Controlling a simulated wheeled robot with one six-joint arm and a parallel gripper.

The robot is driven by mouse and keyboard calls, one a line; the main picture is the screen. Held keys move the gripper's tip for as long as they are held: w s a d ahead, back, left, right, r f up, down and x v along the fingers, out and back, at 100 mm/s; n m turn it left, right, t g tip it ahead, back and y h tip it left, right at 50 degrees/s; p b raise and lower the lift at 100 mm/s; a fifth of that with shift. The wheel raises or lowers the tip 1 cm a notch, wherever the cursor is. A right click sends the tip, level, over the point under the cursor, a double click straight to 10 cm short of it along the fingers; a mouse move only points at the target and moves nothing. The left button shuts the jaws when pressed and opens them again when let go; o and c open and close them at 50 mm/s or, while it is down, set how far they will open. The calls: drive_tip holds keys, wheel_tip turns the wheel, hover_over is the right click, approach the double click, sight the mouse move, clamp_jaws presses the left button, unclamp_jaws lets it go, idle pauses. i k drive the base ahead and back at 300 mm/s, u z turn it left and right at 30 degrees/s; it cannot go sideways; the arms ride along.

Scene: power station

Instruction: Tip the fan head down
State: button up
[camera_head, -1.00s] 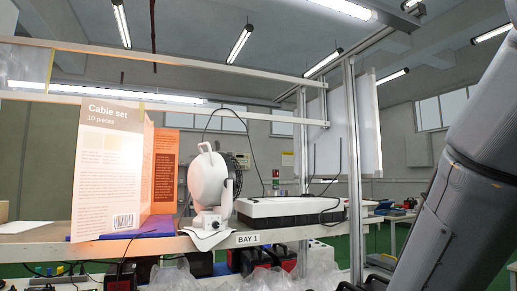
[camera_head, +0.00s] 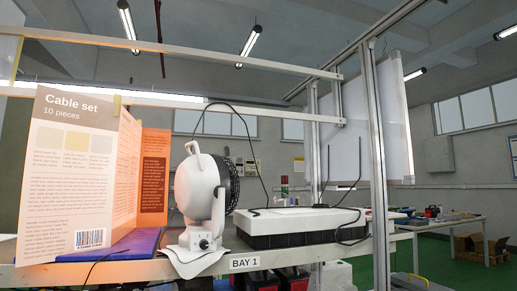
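The fan (camera_head: 199,195) stands on the bench shelf in the middle left of the view, on a white cloth (camera_head: 194,258). It has a white round housing, a dark grille on its right side, a handle on top and a base with a knob. Its head faces right and looks about level or slightly raised. The base is upright. My gripper is not in view, and no part of my arm shows now.
A white and black router (camera_head: 297,225) with antennas sits to the right. A metal post (camera_head: 378,170) rises at the shelf's right end. A cable hangs behind the fan.

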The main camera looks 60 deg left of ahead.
sight(198, 176)
drive_tip(key=z, duration=0.15)
drive_tip(key=i, duration=0.55)
drive_tip(key=u, duration=3.05)
